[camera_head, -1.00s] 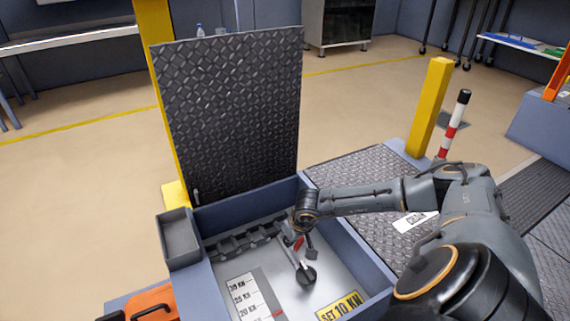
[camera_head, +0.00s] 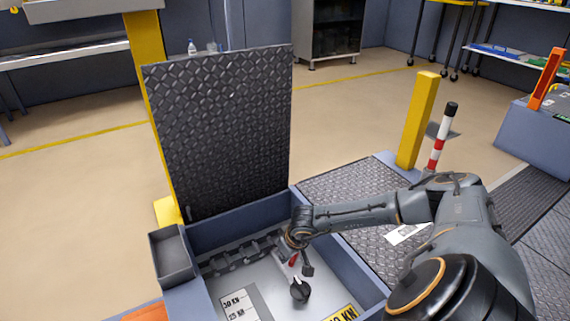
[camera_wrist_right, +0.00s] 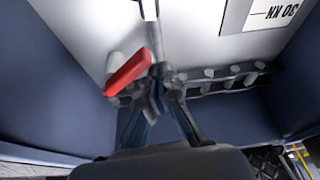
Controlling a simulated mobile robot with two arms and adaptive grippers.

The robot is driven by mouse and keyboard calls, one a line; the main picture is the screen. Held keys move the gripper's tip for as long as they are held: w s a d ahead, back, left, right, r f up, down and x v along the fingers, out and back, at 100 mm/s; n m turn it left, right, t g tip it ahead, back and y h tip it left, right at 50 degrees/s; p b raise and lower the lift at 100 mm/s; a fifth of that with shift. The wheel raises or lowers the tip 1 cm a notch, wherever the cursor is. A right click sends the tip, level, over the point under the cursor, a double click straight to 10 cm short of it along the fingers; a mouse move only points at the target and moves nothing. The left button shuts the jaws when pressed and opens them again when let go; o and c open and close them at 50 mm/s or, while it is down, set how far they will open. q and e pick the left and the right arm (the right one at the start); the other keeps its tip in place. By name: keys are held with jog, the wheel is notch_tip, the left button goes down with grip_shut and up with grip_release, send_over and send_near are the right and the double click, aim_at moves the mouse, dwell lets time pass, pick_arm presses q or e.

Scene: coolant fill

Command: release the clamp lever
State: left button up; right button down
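A red lever handle (camera_wrist_right: 130,72) shows in the right wrist view, just left of my right gripper's fingertips. In the head view a small red part (camera_head: 293,259) shows beside that gripper. My right gripper (camera_wrist_right: 160,75) reaches down into the open box; its fingers converge to a narrow tip at the end of a grey rod (camera_wrist_right: 155,35). It looks shut, but I cannot tell if anything is pinched. A black knob (camera_head: 300,290) stands on the light panel below the gripper. The right gripper (camera_head: 297,243) partly hides the lever in the head view. My left gripper is not in view.
The box's raised tread-plate lid (camera_head: 220,130) stands behind it. Box walls (camera_head: 345,262) lie close around my right gripper. A small grey bin (camera_head: 173,258) is at the left, a yellow post (camera_head: 417,120) and a striped post (camera_head: 441,140) at the right.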

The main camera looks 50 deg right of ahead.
jog(key=v, duration=1.2)
jog(key=shift+w, duration=0.1)
